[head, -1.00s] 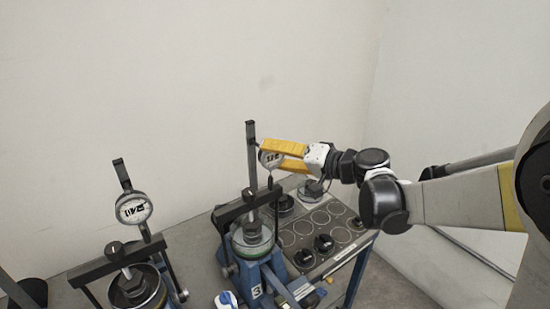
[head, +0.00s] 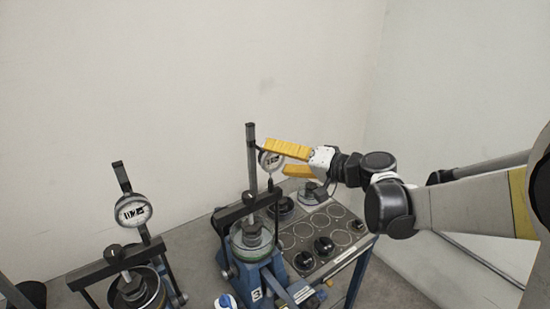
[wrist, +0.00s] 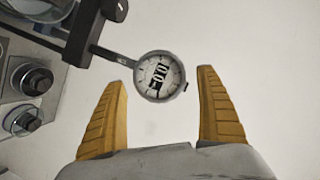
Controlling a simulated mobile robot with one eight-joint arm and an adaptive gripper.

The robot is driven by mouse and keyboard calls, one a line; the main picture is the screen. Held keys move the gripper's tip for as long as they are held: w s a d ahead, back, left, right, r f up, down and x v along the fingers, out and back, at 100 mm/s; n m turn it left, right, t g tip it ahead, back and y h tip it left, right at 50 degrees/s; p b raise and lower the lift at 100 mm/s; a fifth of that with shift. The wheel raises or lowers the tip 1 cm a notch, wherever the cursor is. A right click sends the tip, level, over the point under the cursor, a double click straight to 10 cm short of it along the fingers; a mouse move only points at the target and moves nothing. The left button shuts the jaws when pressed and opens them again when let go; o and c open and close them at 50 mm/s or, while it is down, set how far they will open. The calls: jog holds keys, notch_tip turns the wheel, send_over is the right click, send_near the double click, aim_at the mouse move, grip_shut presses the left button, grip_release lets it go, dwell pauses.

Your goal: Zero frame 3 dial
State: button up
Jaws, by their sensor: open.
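The frame 3 dial (head: 271,160) is a small round white-faced gauge with dark markings, fixed to the upright post of the blue frame labelled 3 (head: 256,294). In the wrist view the dial (wrist: 160,76) shows with its face towards the camera and its stem running to the upper left. My gripper (head: 275,158) is open, its yellow fingers pointing left at the dial. In the wrist view the fingers of my gripper (wrist: 162,78) stand on either side of the dial with gaps to both; I cannot tell the depth between them. The dial's fine reading is too small to tell.
A second frame with a larger dial (head: 133,210) stands to the left. A panel of round recesses with black weights (head: 324,246) lies right of frame 3, below my arm. The wall behind is bare, with free room above the frames.

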jog(key=v, duration=1.1)
jog(key=shift+a, duration=0.1)
jog(key=s+f+g+h+b, duration=0.1)
jog(key=s+f+h+b, duration=0.2)
jog(key=s+f+b, duration=0.45)
jog(key=s+f+g+h+b, duration=0.2)
jog(key=s+f+h+b, duration=0.15)
jog(key=f, duration=0.65)
jog(key=s+d+f+n+h+b, duration=0.1)
jog(key=s+d+f+h+b, duration=0.5)
jog(key=f, duration=0.5)
jog(key=s+d+b, duration=0.1)
jog(key=s+d, duration=0.1)
jog(key=s, duration=0.1)
jog(key=shift+s+d+t, duration=0.2)
jog(key=shift+t, duration=0.2)
